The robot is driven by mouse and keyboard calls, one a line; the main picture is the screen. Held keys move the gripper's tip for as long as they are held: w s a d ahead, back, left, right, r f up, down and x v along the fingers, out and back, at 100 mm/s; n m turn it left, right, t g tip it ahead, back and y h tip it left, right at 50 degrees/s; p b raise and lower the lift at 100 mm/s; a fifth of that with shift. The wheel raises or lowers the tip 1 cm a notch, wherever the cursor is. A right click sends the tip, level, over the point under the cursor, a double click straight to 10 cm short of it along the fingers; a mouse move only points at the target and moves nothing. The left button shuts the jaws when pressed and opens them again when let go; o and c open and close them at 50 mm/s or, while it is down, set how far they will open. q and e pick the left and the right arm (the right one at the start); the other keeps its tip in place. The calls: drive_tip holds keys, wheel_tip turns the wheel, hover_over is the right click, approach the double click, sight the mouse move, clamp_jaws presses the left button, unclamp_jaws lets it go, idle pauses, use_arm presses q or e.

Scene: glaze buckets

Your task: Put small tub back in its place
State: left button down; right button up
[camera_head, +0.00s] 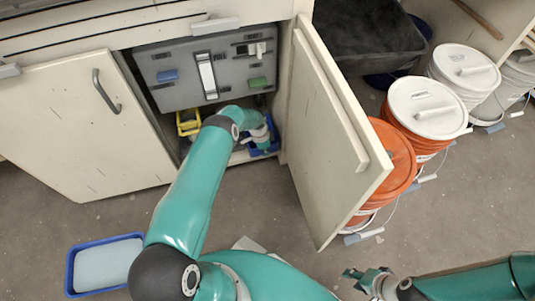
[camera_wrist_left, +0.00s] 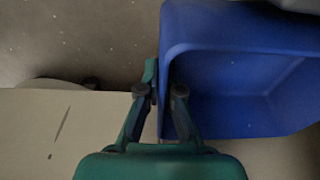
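A small blue tub (camera_head: 262,146) is inside the open cabinet, low down at its right side, partly hidden by my left arm. In the left wrist view the blue tub (camera_wrist_left: 235,85) fills the right side, seen into its empty-looking inside. My left gripper (camera_head: 262,140) reaches into the cabinet. In the left wrist view its fingers (camera_wrist_left: 163,85) lie close together on either side of the tub's left wall, pinching it. My right gripper (camera_head: 353,279) is empty, in the open over the floor at the bottom, its fingers apart.
A yellow tub (camera_head: 188,122) stands in the cabinet left of my arm. A grey panel (camera_head: 200,75) hangs above. The open right door (camera_head: 325,140) stands close to my left arm. Orange buckets (camera_head: 393,165) are beyond it. Another blue tub (camera_head: 70,270) with pale contents sits on the floor.

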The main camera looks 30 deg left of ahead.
use_arm(q)
drive_tip(key=shift+f, duration=0.2)
drive_tip(key=c, duration=1.8)
unclamp_jaws()
drive_tip(key=shift+f, duration=0.1)
drive_tip(key=o, duration=0.5)
